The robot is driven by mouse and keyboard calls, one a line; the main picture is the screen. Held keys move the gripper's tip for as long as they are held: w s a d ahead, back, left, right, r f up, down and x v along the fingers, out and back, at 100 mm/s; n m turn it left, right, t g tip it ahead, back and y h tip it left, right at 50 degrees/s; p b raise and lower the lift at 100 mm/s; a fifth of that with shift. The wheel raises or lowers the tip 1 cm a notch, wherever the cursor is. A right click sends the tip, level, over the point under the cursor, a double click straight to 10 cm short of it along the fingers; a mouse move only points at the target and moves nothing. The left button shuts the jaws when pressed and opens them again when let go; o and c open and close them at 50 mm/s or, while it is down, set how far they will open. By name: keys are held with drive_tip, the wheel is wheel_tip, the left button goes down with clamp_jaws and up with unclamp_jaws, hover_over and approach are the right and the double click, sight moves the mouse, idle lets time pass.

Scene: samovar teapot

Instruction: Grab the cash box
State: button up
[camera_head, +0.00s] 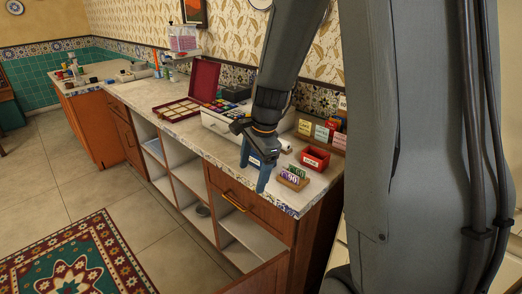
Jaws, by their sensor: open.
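A small open red box (315,158) with a dark inside and a white label sits on the marble counter near its right end. It looks like the cash box, but its lettering is too small to read. My gripper (254,175) points down over the counter's front edge, to the left of the red box and apart from it. Its two blue fingers are spread, with nothing seen between them. A pale box (214,123) is partly hidden behind my wrist.
Number tags on a wooden stand (293,178) are just right of my fingers. Coloured cards (321,132) stand behind the red box. An open maroon case (177,108) lies further left. Shelves and a drawer (240,195) are below the counter (150,92); the tiled floor (60,185) is mostly clear.

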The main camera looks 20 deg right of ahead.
drive_tip(key=w+d+r+m+p, duration=0.1)
drive_tip(key=w+d+m, duration=0.2)
drive_tip(key=m, duration=0.1)
drive_tip(key=w+d+r+m+t+p, duration=0.1)
drive_tip(key=w+d+m+p, duration=0.1)
drive_tip(key=w+d+m, duration=0.1)
drive_tip(key=w+d+r+m+t+p, duration=0.1)
drive_tip(key=w+d+m+p, duration=0.1)
drive_tip(key=w+m, duration=0.3)
drive_tip(key=shift+w+d+r+m, duration=0.1)
drive_tip(key=shift+d+r+m, duration=0.2)
drive_tip(key=shift+d+m, duration=0.7)
drive_tip(key=shift+w+f+m, duration=0.15)
drive_tip(key=shift+f+m, duration=0.05)
drive_tip(key=shift+m, duration=0.1)
drive_tip(key=shift+w+a+f, duration=0.1)
drive_tip(key=shift+w+f, duration=0.05)
drive_tip(key=shift+f, duration=0.15)
drive_tip(key=shift+w+p+x, duration=0.2)
drive_tip(key=shift+p+x, duration=0.45)
drive_tip(key=shift+x, duration=1.05)
drive_tip(key=shift+w+p+x, duration=0.2)
drive_tip(key=shift+p+x, duration=0.4)
drive_tip(key=shift+x, duration=1.1)
drive_tip(key=shift+r, duration=0.15)
drive_tip(key=shift+c, duration=0.3)
drive_tip(key=c, duration=1.2)
